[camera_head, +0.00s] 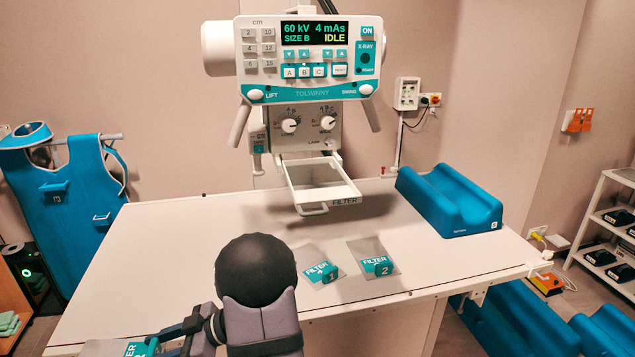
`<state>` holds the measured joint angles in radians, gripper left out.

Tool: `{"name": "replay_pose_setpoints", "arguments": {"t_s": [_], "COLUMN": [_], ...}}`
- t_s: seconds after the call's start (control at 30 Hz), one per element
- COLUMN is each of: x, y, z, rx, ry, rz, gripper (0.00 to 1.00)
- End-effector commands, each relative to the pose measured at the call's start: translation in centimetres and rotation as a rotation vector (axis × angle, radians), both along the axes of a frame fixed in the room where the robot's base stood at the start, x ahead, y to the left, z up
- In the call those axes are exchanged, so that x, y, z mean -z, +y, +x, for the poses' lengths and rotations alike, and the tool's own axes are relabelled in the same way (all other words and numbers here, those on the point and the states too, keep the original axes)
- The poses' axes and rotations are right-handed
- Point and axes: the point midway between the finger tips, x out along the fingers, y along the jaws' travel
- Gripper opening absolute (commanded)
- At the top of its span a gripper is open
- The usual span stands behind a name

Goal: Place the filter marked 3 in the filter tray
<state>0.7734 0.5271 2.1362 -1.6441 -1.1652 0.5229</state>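My gripper (162,338) is at the lower left, near the table's front left, well away from the tray. It appears shut on the teal tag of a grey filter plate (103,348), which the bottom edge cuts off. The word FILTER shows partly on the tag; its number is not visible. Filter 1 (312,256) and filter 2 (366,250) lie flat on the table. No readable 3 shows.
A blue apron (70,190) hangs at left.

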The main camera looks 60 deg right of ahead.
Motion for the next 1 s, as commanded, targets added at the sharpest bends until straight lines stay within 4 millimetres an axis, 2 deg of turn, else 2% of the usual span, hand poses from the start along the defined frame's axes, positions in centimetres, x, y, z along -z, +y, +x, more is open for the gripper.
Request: {"name": "replay_pose_setpoints", "arguments": {"t_s": [0.03,0.1,0.2,0.4,0.63,0.7,1.0], "x": [1.6,3.3,5.5,8.7,11.1,11.0,7.4], "y": [1.6,3.4,5.4,8.0,9.8,9.7,6.1], "z": [-1.0,-2.3,-3.9,-6.1,-7.5,-7.4,-4.6], "rx": [-0.06,-0.128,-0.195,-0.259,-0.282,-0.281,-0.22], "ry": [0.004,0.005,0.002,0.001,0.0,-0.003,-0.007], "rz": [0.008,0.008,0.006,0.004,0.002,-0.003,-0.006], "gripper": [0.13,0.13,0.13,0.13,0.13,0.13,0.13]}}
